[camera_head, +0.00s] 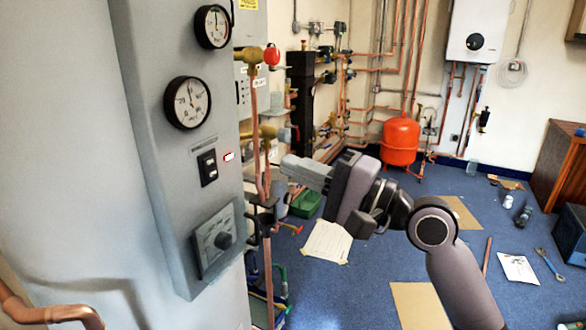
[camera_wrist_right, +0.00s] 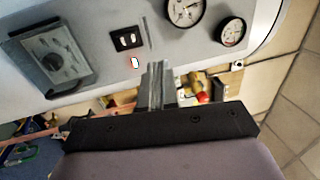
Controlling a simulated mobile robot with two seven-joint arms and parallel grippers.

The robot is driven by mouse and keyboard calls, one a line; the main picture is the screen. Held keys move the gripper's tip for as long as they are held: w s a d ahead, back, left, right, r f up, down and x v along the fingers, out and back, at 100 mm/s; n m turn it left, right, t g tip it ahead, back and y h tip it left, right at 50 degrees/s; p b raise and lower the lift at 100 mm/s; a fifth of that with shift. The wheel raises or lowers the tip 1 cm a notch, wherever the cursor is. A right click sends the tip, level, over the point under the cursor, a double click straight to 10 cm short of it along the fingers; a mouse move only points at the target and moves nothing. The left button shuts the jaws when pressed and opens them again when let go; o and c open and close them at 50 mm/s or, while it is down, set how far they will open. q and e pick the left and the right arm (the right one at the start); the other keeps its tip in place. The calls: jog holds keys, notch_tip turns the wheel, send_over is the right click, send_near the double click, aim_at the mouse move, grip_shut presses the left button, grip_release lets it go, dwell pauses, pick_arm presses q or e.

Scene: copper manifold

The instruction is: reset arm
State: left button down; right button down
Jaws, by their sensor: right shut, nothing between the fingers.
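My right gripper (camera_head: 286,165) comes in from the lower right in the head view and points left toward the grey control panel (camera_head: 150,120). Its fingers are shut with nothing between them. The fingers also show in the right wrist view (camera_wrist_right: 157,80), pressed together in front of the panel face. The panel's rocker switch (camera_head: 208,167) and small lit red indicator (camera_head: 229,156) are to the left of the fingertips in the head view. I cannot tell the exact gap to the panel. My left gripper is not in view.
Copper pipes with a brass valve (camera_head: 250,55) run along the panel's right side, close to the gripper. The panel bears two gauges (camera_head: 187,103) and a dial (camera_head: 213,240). A red tank (camera_head: 400,141) stands behind. Papers and tools lie on the blue floor (camera_head: 380,270).

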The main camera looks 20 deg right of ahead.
notch_tip(320, 180, down, 26)
jog(key=s+d+n+g+h, duration=0.2)
jog(key=n+h, duration=0.2)
jog(key=h, duration=0.3)
jog(key=s+a+f+n+g+h, duration=0.2)
jog(key=s+f+n, duration=0.6)
jog(key=s+f, duration=0.8)
notch_tip(320, 180, down, 3)
jog(key=shift+f+n+g+h, duration=0.1)
jog(key=shift+n+g+h, duration=0.3)
jog(key=shift+g+h, duration=0.3)
